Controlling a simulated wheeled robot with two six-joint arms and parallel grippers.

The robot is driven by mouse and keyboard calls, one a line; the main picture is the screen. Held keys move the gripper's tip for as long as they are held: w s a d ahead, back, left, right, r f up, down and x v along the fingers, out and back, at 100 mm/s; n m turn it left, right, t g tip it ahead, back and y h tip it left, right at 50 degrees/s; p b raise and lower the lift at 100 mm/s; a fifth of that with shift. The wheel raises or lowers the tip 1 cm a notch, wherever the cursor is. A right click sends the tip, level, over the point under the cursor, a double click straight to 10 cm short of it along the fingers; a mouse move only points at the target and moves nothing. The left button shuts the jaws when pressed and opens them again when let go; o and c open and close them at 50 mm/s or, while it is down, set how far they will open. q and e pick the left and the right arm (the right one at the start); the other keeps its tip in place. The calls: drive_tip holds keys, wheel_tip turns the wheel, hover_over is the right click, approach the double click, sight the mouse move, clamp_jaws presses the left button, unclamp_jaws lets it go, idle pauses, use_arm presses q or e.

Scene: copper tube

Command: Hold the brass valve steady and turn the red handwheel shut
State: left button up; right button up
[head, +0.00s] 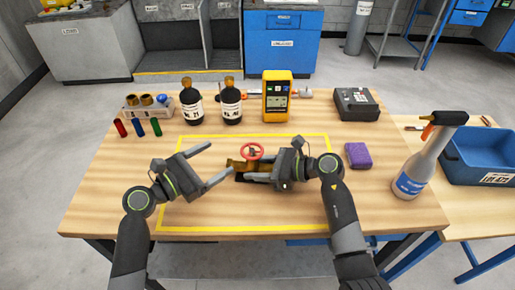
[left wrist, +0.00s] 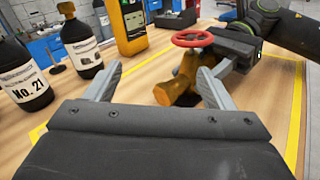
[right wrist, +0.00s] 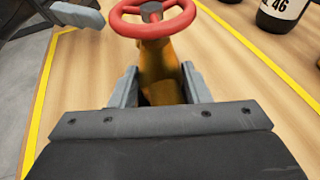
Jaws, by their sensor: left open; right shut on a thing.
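The brass valve (head: 236,164) lies inside the yellow-taped area of the table, with its red handwheel (head: 252,151) on top. The valve also shows in the left wrist view (left wrist: 182,82) and the right wrist view (right wrist: 160,72). My right gripper (head: 245,169) is shut on the valve body from the right, its fingers on either side below the handwheel (right wrist: 152,18). My left gripper (head: 221,164) is open and empty, just left of the valve and apart from it. In the left wrist view the handwheel (left wrist: 192,38) stands beyond my left fingertips. Part of the valve is hidden by my right gripper.
Two dark bottles (head: 191,103), a yellow meter (head: 277,97) and a vial rack (head: 147,106) stand at the back. A purple sponge (head: 358,155) and a spray bottle (head: 412,168) are at the right. The front of the taped area (head: 245,210) is clear.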

sight(251, 153)
use_arm(q)
drive_tip(key=s, duration=0.1)
drive_tip(key=s+g+h, duration=0.1)
drive_tip(key=d, duration=0.1)
drive_tip(key=shift+s+r+n+g+h, duration=0.25)
drive_tip(key=shift+s+n+g+h, duration=0.05)
drive_tip(key=shift+s, duration=0.1)
drive_tip(key=shift+s+d, duration=0.15)
drive_tip(key=shift+d, duration=0.15)
drive_tip(key=x, duration=1.1)
drive_tip(key=shift+d+r, duration=0.1)
drive_tip(key=shift+d, duration=0.25)
drive_tip(key=c, duration=1)
drive_tip(key=shift+g+h, duration=0.3)
drive_tip(key=shift+g, duration=0.1)
